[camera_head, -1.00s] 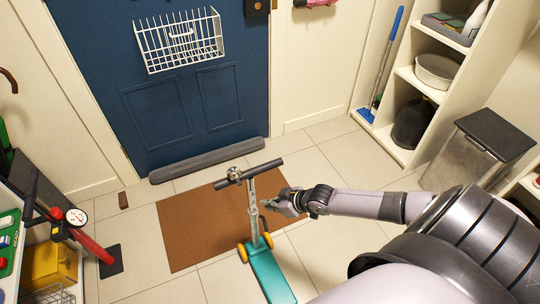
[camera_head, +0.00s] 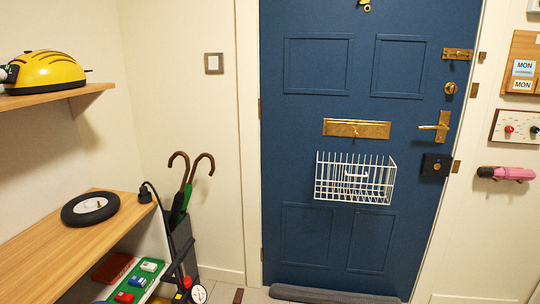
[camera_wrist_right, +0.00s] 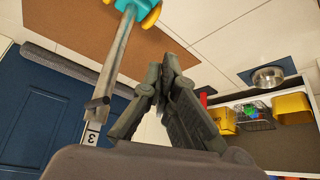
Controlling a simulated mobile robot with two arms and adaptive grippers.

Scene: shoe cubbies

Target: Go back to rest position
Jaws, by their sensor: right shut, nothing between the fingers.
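My right gripper (camera_wrist_right: 160,82) shows only in the right wrist view. Its dark fingers are closed together at the tips, with nothing between them. The scooter's grey stem (camera_wrist_right: 116,62) runs beside the fingers on the left of that view, and part of its teal deck (camera_wrist_right: 124,5) shows at the top edge. I cannot tell how far the fingers are from the stem. My left gripper is in neither current view, and the head view shows neither arm.
In the head view, a blue door (camera_head: 320,110) carries a white wire basket (camera_head: 355,180). Left of it are an umbrella stand (camera_head: 183,245) and a wooden shelf (camera_head: 60,245). The wrist view shows a brown mat (camera_wrist_right: 75,25) and yellow bins (camera_wrist_right: 292,108).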

